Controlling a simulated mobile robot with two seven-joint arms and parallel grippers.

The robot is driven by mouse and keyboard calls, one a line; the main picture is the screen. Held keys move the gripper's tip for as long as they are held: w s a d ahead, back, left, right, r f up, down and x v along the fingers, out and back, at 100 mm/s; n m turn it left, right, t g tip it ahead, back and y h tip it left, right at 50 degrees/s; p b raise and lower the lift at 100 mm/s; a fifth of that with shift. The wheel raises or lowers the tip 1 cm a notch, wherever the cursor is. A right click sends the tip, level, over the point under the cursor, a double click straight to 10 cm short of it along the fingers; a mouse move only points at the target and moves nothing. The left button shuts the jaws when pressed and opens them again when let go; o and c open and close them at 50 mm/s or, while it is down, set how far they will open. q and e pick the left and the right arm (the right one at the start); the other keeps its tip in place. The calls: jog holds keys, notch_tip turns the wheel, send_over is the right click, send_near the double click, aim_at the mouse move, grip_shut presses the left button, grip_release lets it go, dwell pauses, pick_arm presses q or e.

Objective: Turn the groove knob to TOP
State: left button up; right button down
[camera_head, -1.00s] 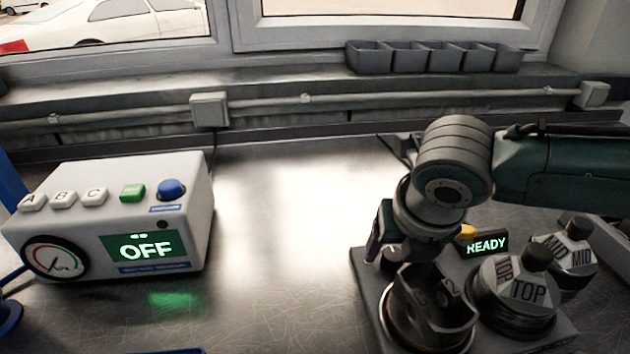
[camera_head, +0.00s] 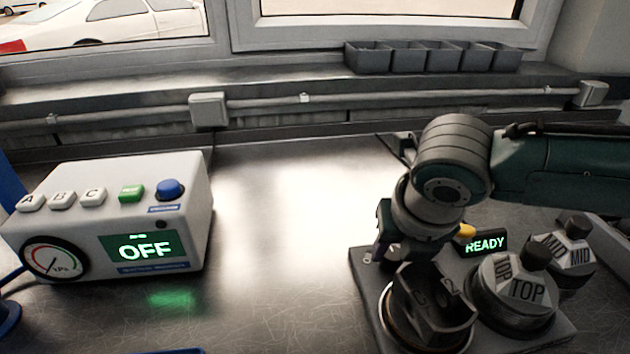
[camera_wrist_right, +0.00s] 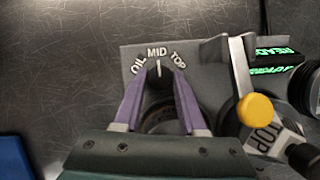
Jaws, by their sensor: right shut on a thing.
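The groove knob (camera_wrist_right: 158,71) is a small dark knob in front of the labels OIL, MID and TOP (camera_wrist_right: 158,57) on a grey plate. In the right wrist view its white mark points at MID. My right gripper (camera_wrist_right: 162,82) is shut on it, with a purple finger on either side. In the head view my right gripper (camera_head: 384,250) is over the plate's back left corner, and its wrist and fingers hide most of the knob. My left gripper is not in view.
A READY display (camera_head: 485,243), a yellow-tipped lever (camera_wrist_right: 256,109), a drum marked TOP (camera_head: 518,290) and a drum marked MID (camera_head: 577,250) crowd the plate. A box reading OFF (camera_head: 147,246) stands at the left. The bench between is clear.

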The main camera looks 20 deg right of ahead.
jog(key=shift+a+r+m+g+h+p, duration=0.1)
jog(key=shift+m+g+h+p, duration=0.25)
jog(key=shift+m+p, duration=0.65)
jog(key=m+h, duration=0.1)
jog(key=m, duration=0.2)
jog(key=shift+w+g, duration=0.1)
jog(key=shift+g, duration=0.25)
jog(key=m, duration=0.2)
jog(key=shift+a+m+g, duration=0.1)
jog(key=shift+m+g, duration=0.2)
jog(key=shift+g, duration=0.1)
jog(key=shift+w+f+m+g+h+b, duration=0.15)
jog(key=shift+m+g+h+b, duration=0.25)
jog(key=shift+m, duration=1.2)
